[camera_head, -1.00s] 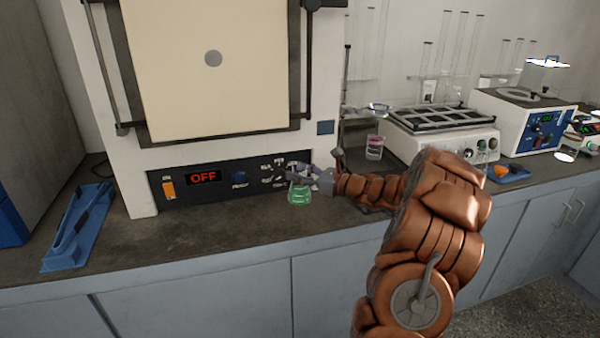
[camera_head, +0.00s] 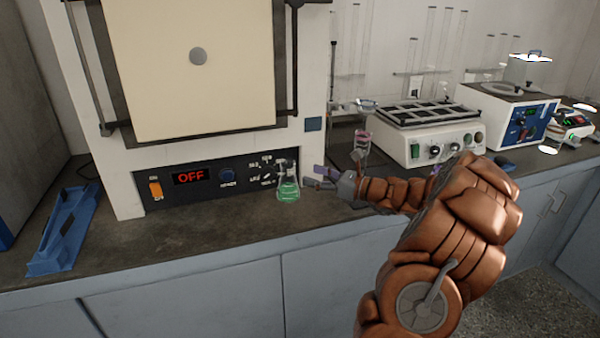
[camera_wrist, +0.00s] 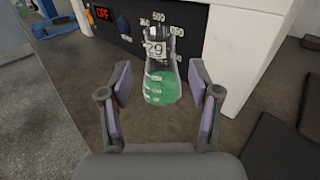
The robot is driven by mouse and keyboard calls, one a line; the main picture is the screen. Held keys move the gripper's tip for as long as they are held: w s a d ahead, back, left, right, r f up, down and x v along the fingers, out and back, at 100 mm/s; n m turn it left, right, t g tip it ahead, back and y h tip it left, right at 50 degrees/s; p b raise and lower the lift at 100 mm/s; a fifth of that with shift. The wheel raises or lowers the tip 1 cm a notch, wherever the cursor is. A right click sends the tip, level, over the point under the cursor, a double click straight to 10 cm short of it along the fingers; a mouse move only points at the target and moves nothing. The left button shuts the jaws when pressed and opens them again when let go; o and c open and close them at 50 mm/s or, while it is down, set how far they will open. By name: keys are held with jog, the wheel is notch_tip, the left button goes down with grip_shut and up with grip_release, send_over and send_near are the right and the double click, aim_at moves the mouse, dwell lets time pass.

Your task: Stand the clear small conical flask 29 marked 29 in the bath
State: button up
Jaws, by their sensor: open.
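The clear small conical flask (camera_head: 289,190) holds green liquid and stands upright on the dark bench in front of the furnace's control panel. Its label reads 29 in the wrist view (camera_wrist: 160,75). My gripper (camera_head: 316,178) is open and empty, just right of the flask in the head view. In the wrist view the flask stands ahead, between and beyond the open fingers (camera_wrist: 160,85), with gaps on both sides. A white box with a blue panel and a round-holed top (camera_head: 507,112) stands at the right; I cannot tell for sure that it is the bath.
The large furnace (camera_head: 200,120) rises right behind the flask and reads OFF. A blue tray-like holder (camera_head: 65,232) lies at left. A white device with a dark rack top (camera_head: 425,140) and a pink-tinged glass (camera_head: 362,140) are at right. The front bench strip is clear.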

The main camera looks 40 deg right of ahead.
jog(key=shift+v, duration=1.6)
jog(key=a+r+n+g+y, duration=0.2)
jog(key=a+n+g+y, duration=0.35)
jog(key=a, duration=1.35)
jog(key=s+a+f+n+g+h, duration=0.1)
jog(key=s+a+n+g, duration=0.35)
jog(key=a, duration=0.35)
jog(key=s+a+f+n+g+h, duration=0.1)
jog(key=s+a+n+g, duration=0.4)
jog(key=a, duration=0.4)
jog(key=s+a+f+n+g+h, duration=0.1)
jog(key=s+f+n+g+h, duration=0.1)
jog(key=s+n+h, duration=0.5)
jog(key=s+a+f+n+g, duration=0.2)
jog(key=s+f+n, duration=0.15)
jog(key=s, duration=0.85)
jog(key=s+d+n+h, duration=0.4)
jog(key=s+d, duration=0.1)
jog(key=shift+s+n, duration=0.3)
jog(key=shift+n, duration=0.05)
jog(key=shift+s+d+h, duration=0.3)
jog(key=shift+d+h, duration=0.05)
jog(key=shift+d, duration=0.1)
jog(key=shift+c, duration=2)
jog(key=shift+d, duration=0.1)
